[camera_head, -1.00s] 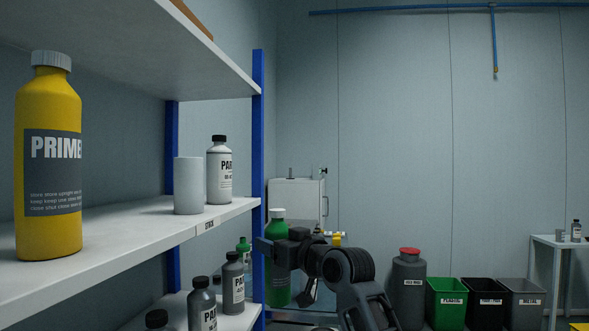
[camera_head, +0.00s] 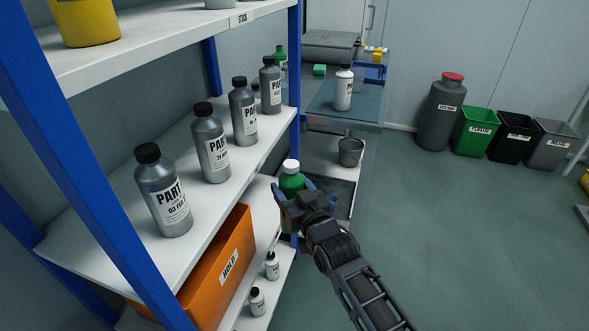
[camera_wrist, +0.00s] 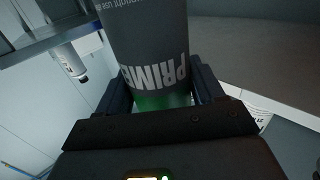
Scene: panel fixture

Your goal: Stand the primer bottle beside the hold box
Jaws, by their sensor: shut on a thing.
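My gripper (camera_head: 302,197) is shut on a green primer bottle (camera_head: 291,181) with a white cap. In the wrist view the bottle's dark label (camera_wrist: 150,45) reads PRIM and fills the space between the fingers. The orange hold box (camera_head: 228,264) stands on the lower shelf, left of and nearer than my gripper.
Small white bottles (camera_head: 257,301) stand right of the hold box. Bare shelf (camera_head: 262,212) shows beyond the box. Several grey bottles (camera_head: 212,145) line the middle shelf above it. The blue post (camera_head: 294,110) stands between those shelves and the workbench. Open floor (camera_head: 460,230) lies right.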

